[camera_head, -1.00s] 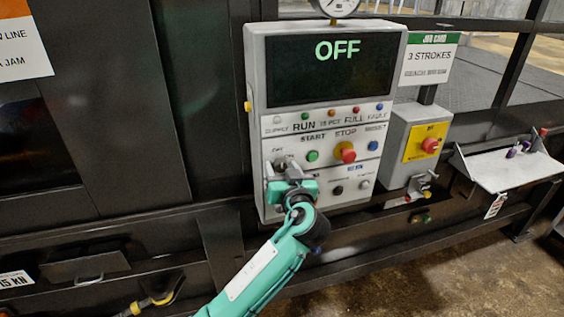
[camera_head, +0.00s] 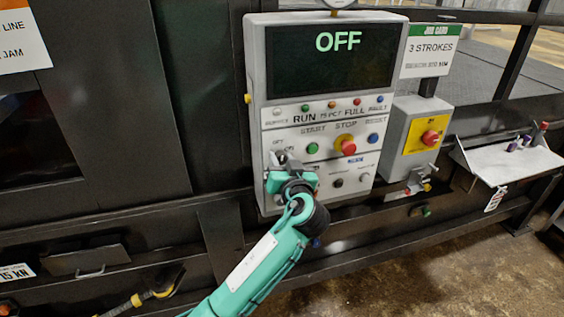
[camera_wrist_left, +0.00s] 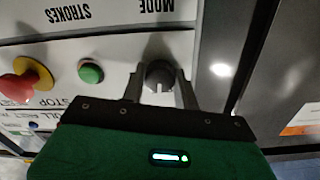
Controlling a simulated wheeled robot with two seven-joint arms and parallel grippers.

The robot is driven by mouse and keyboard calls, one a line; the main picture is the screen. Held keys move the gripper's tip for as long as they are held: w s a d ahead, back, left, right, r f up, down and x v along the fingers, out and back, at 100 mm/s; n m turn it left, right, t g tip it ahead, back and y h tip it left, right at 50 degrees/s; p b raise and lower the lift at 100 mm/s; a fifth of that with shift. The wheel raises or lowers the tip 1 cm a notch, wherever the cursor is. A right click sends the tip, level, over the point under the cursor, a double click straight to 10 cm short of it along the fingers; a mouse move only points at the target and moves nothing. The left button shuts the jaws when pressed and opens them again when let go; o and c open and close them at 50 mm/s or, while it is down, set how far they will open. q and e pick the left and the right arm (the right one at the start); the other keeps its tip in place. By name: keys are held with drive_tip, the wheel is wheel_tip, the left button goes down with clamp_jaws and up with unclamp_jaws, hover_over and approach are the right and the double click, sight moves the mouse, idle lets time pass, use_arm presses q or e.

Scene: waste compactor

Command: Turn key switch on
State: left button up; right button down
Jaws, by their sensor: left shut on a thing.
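The grey control panel (camera_head: 253,120) stands upright, and its dark display (camera_head: 330,72) reads OFF in green. The key switch is at the panel's lower left, under small OFF and ON labels, mostly hidden by my gripper in the head view. In the left wrist view its dark round knob (camera_wrist_left: 160,76) sits between the two fingers. My left gripper (camera_head: 281,158) is shut on it, with a finger on each side; it also shows in the left wrist view (camera_wrist_left: 160,88). My right gripper is not in view.
A green start button (camera_head: 312,149) and a red stop button (camera_head: 348,147) on a yellow ring sit just right of the gripper. A grey box with a red button (camera_head: 430,138) and a metal shelf (camera_head: 505,162) stand further right.

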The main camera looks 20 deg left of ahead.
use_arm(q)
drive_tip(key=shift+m, duration=1.6)
drive_tip(key=m, duration=0.7)
drive_tip(key=shift+d+m, duration=0.1)
drive_tip(key=shift+m, duration=0.2)
drive_tip(key=o, duration=1)
drive_tip(key=shift+c, duration=0.2)
